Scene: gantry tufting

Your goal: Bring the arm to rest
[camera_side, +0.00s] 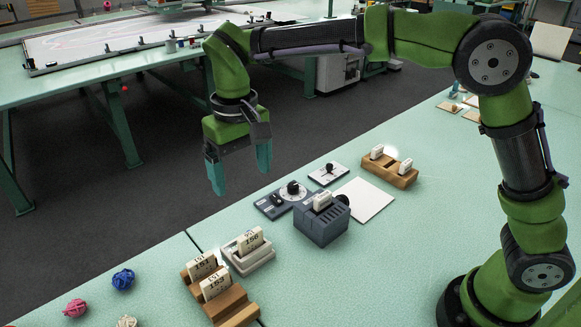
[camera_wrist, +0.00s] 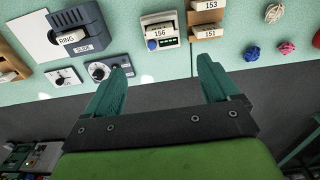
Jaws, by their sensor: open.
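My green gripper (camera_side: 239,172) hangs pointing down at the far edge of the pale green table, left of the switch boxes. Its teal fingers are spread apart with nothing between them. The wrist view also shows my gripper (camera_wrist: 165,82) open and empty, with the dark floor and the table edge beyond it. The fingertips appear apart from every object on the table. My arm reaches across from its base at the right, with the elbow raised.
A grey block marked SLIDE (camera_side: 322,221), a dial box (camera_side: 285,198), a white holder with tag 156 (camera_side: 249,248), a wooden rack with tags 151 and 153 (camera_side: 232,303) and a wooden holder (camera_side: 390,170) stand on the table. Yarn balls (camera_side: 123,279) lie at the front left. Floor shows beyond.

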